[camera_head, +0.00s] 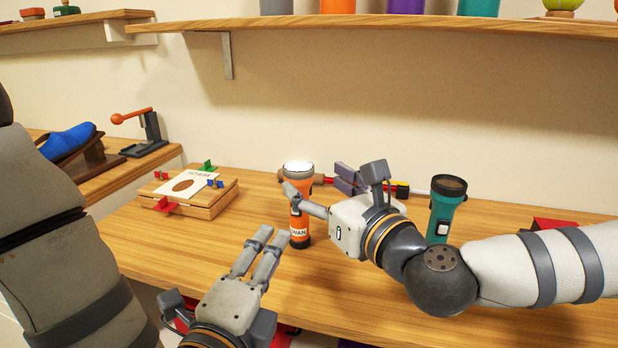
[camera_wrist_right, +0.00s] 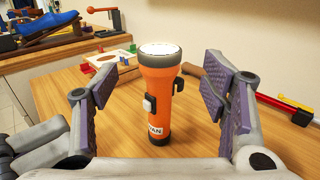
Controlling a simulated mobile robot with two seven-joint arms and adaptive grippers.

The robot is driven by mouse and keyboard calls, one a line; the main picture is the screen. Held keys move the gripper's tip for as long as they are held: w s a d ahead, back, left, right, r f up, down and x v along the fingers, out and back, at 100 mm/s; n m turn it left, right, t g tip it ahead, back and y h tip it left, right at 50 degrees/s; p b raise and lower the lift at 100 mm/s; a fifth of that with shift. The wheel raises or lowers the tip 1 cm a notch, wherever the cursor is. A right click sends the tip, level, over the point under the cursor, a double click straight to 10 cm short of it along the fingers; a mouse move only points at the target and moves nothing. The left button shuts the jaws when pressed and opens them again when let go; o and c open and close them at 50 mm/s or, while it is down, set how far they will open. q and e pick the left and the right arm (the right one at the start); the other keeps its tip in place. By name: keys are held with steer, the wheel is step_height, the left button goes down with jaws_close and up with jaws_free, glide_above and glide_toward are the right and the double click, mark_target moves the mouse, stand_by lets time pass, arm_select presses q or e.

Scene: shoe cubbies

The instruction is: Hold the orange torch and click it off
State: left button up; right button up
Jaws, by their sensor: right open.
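The orange torch (camera_head: 300,222) stands upright on the wooden table, and its lens glows white. It also shows in the right wrist view (camera_wrist_right: 157,115), with a pale switch on its left side and a dark part on its right. My right gripper (camera_head: 290,197) is open; its purple-padded fingers in the wrist view (camera_wrist_right: 165,88) stand on either side of the torch, with gaps to both. My left gripper (camera_head: 272,236) is in front of the torch, at its lower left. Its two fingers lie near each other with nothing visible between them; how far they are open is unclear.
A green torch (camera_head: 443,212) stands behind my right arm. A wooden box (camera_head: 190,193) with coloured clips sits left of the orange torch. A shelf (camera_head: 400,25) hangs above. Table between box and torch is clear.

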mark_target(307, 176)
steer(key=x, duration=0.6)
steer(key=shift+w+a, duration=0.2)
steer(key=shift+w, duration=0.15)
steer(key=shift+c, duration=0.2)
steer(key=c, duration=1.3)
arm_select(q)
jaws_close()
